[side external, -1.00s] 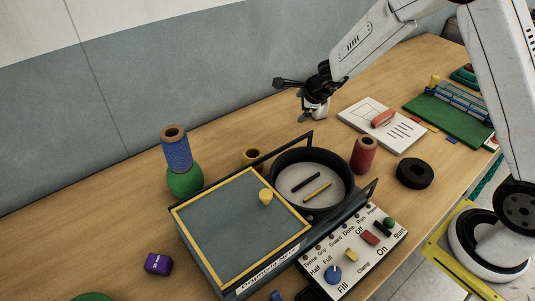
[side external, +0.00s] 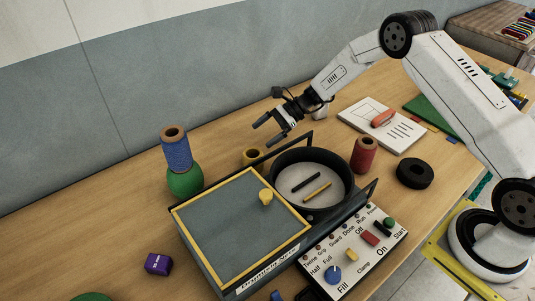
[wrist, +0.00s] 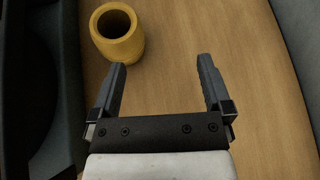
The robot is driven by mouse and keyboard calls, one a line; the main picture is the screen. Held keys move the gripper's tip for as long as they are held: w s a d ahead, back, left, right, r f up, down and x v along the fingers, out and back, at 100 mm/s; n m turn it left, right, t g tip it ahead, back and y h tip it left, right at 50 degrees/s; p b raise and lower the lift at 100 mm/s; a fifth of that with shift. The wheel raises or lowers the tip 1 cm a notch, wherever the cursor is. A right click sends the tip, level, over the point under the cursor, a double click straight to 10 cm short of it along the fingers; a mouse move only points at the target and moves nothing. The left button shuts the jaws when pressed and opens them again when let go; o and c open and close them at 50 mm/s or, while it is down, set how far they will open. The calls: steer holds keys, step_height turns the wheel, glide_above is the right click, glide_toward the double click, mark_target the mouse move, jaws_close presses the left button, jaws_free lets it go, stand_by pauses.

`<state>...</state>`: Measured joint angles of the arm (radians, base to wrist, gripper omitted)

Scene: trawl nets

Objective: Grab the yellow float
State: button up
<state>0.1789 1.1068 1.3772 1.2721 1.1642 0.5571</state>
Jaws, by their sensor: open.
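The yellow float (side external: 252,156) is a short hollow cylinder standing on the wooden table behind the grey box, partly hidden by the box's edge in the side view. In the wrist view the yellow float (wrist: 120,45) stands upright at the upper left, its dark hole facing up. My gripper (side external: 264,133) is open and empty, above the table and slightly to the right of the float in the side view. In the wrist view my gripper (wrist: 162,65) has its fingers spread over bare wood, with the float beyond and left of the left fingertip, not between the fingers.
The grey box (side external: 225,225) with a yellow-edged lid and the round dark drum (side external: 340,205) stand close by the float. A red spool (side external: 365,156) stands at right.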

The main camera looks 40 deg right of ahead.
mark_target(253, 159)
steer(key=shift+s+f+n+g+y, duration=0.25)
steer(key=shift+s+g+y, duration=0.1)
steer(key=shift+s+g, duration=0.5)
steer(key=shift+s+f+n+g+y, duration=0.25)
steer(key=shift+s+g+y, duration=0.1)
steer(key=shift+s+g, duration=0.5)
steer(key=shift+x, duration=1.3)
steer(key=shift+a, duration=0.1)
steer(key=shift+x, duration=2.45)
steer(key=shift+w, duration=0.15)
steer(key=shift+r, duration=0.1)
steer(key=c, duration=1)
steer(key=shift+o, duration=0.2)
